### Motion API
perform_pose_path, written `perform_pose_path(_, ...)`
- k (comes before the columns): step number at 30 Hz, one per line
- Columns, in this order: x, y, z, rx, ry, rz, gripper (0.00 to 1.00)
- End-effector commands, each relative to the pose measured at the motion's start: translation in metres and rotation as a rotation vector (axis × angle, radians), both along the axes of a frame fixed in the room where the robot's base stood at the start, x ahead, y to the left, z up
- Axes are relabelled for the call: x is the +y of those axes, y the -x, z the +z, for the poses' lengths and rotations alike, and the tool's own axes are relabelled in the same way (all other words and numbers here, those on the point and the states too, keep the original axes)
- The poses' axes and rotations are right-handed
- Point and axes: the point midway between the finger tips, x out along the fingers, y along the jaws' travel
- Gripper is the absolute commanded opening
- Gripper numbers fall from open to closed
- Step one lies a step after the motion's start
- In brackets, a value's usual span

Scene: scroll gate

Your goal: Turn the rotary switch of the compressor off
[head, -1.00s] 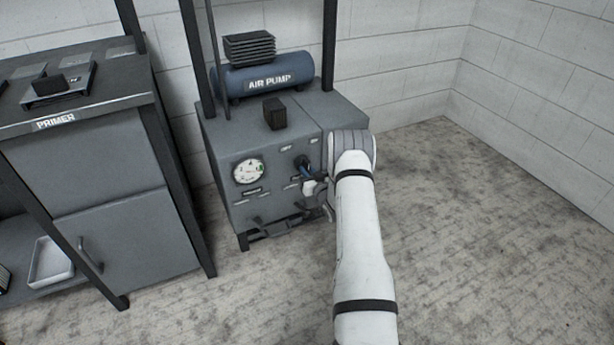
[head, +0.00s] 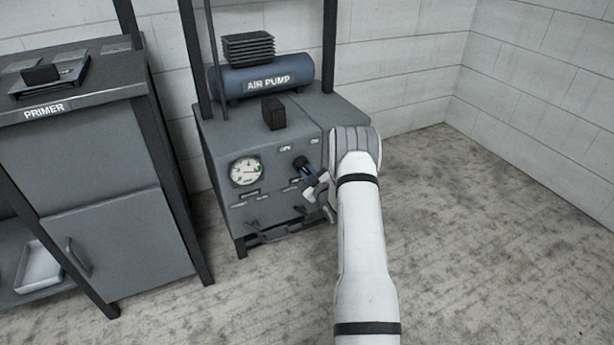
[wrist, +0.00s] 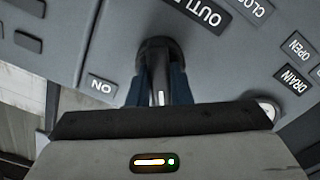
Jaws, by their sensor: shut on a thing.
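The compressor is a grey cabinet (head: 228,150) with a blue tank (head: 285,78) labelled AIR PUMP on top. Its round gauge (head: 245,171) is on the front panel. The black rotary switch (head: 301,163) is to the right of the gauge; it also shows in the wrist view (wrist: 158,58). My gripper (head: 308,172) is at the switch. In the wrist view its two blue fingers (wrist: 160,88) are closed around the switch's knob, which has a pale mark line. An ON label (wrist: 101,86) is beside it. The fingers partly cover the knob.
A grey PRIMER cabinet (head: 100,150) stands at the left. Handles (head: 290,228) are low on the compressor's front. Dark posts stand behind and beside it. The floor (head: 500,250) on the right is clear up to the wall.

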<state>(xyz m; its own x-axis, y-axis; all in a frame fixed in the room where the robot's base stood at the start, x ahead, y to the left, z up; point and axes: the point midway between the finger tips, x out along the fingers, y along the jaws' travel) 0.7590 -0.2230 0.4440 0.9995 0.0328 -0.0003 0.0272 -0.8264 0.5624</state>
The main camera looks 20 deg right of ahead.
Motion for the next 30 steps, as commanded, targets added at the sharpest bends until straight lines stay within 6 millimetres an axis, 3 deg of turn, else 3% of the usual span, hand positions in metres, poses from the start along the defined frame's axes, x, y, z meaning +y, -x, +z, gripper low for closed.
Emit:
perform_pose_path(17,0.0009,-0.0005,0.0005,-0.002,0.03,0.002,0.0)
perform_pose_path(18,0.001,-0.0005,0.0004,-0.002,0.03,0.002,0.21)
perform_pose_path(25,0.0008,-0.0004,0.0003,-0.001,0.029,0.001,0.4)
perform_pose_path(30,0.0008,-0.0003,0.0002,-0.001,0.028,0.001,0.4)
